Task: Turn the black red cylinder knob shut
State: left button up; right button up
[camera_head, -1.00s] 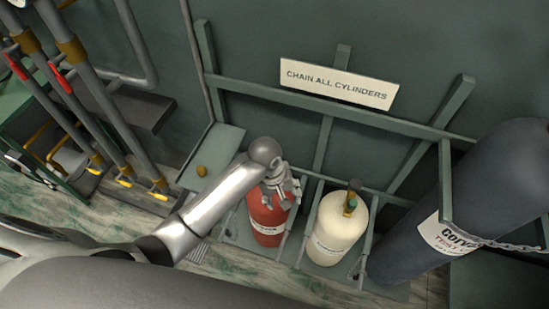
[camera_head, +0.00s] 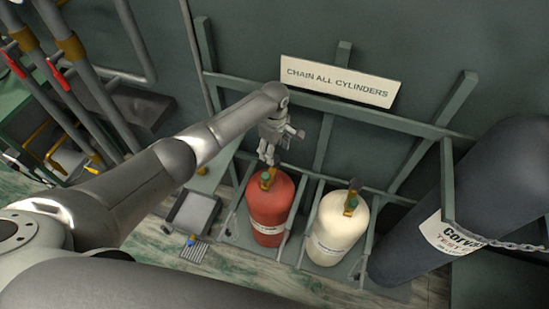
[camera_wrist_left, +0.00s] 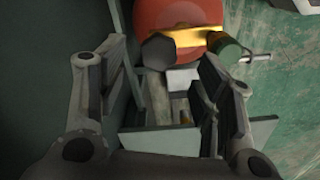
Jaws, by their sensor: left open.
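The red cylinder (camera_head: 271,210) stands upright in the rack, its brass valve (camera_head: 267,181) showing on top. In the left wrist view the red cylinder (camera_wrist_left: 180,14) is at the top, with the brass valve (camera_wrist_left: 190,37) across it. A dark knob (camera_wrist_left: 158,52) is at the valve's left end and a green part (camera_wrist_left: 225,47) at its right end. My left gripper (camera_head: 268,158) is open and empty just above and behind the valve in the head view. In the left wrist view its spread fingers (camera_wrist_left: 163,75) lie below the valve, apart from the knob. My right gripper is out of sight.
A cream cylinder (camera_head: 339,228) with its own valve stands just right. A large dark cylinder (camera_head: 480,190) leans farther right behind a chain. Rack bars (camera_head: 322,145) run behind the cylinders. A grey tray (camera_head: 193,213) lies left of them. Pipes (camera_head: 90,95) stand at far left.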

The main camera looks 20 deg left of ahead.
pick_arm(q)
jog(key=shift+f+b, duration=0.5)
jog(key=shift+f, duration=1.85)
jog(key=c, duration=1)
